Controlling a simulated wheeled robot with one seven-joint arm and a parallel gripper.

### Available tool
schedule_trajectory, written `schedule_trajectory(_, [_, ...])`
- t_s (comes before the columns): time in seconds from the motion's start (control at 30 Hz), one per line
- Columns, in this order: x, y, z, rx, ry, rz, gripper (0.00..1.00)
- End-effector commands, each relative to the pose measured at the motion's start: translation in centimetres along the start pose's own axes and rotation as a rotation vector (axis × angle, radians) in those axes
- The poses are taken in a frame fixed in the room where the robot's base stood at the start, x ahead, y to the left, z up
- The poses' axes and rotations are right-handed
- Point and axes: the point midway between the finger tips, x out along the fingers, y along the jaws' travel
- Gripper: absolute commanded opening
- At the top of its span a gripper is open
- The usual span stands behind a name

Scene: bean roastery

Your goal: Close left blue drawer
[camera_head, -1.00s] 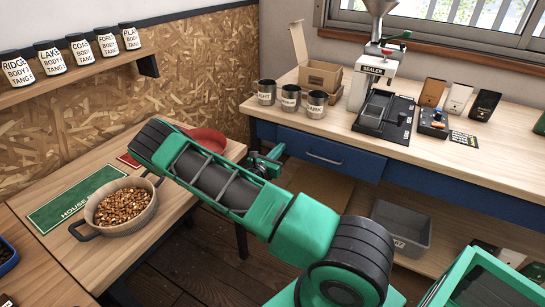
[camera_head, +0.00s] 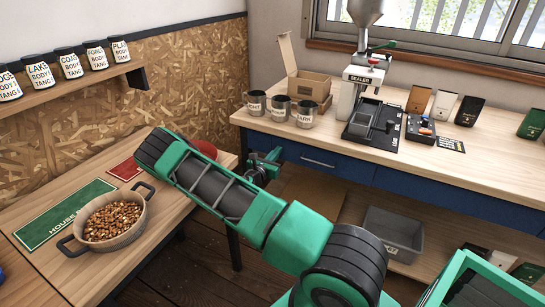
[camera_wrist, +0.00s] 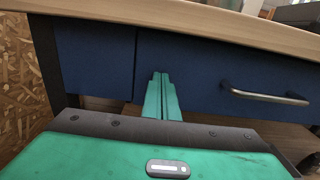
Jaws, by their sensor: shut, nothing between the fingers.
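The left blue drawer (camera_head: 330,164) is under the bench top. Its metal bar handle (camera_head: 318,162) shows there and in the wrist view (camera_wrist: 264,96). The drawer front (camera_wrist: 205,75) looks flush or nearly flush with the blue panel (camera_wrist: 95,58) to its left, but I cannot tell exactly. My gripper (camera_head: 272,160) is in front of the drawer's left end. In the wrist view my gripper (camera_wrist: 162,80) is shut and empty, its fingertips at the drawer front just right of the seam and left of the handle. I cannot tell whether they touch it.
Cups (camera_head: 279,108), a cardboard box (camera_head: 308,87) and a sealer (camera_head: 362,95) stand on the bench top (camera_head: 440,165). A grey bin (camera_head: 391,233) sits on the shelf below. A side table at left holds a pot of beans (camera_head: 113,218).

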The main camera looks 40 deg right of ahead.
Motion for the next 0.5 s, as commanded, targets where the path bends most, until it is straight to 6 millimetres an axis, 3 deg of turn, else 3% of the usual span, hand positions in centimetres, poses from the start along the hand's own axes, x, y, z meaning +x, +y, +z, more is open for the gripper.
schedule_trajectory(0.3, [0.9, -0.1, 0.5, 0.007, -0.009, 0.0, 0.0])
schedule_trajectory(0.5, [-0.6, 0.0, 0.4, 0.006, -0.007, -0.002, 0.0])
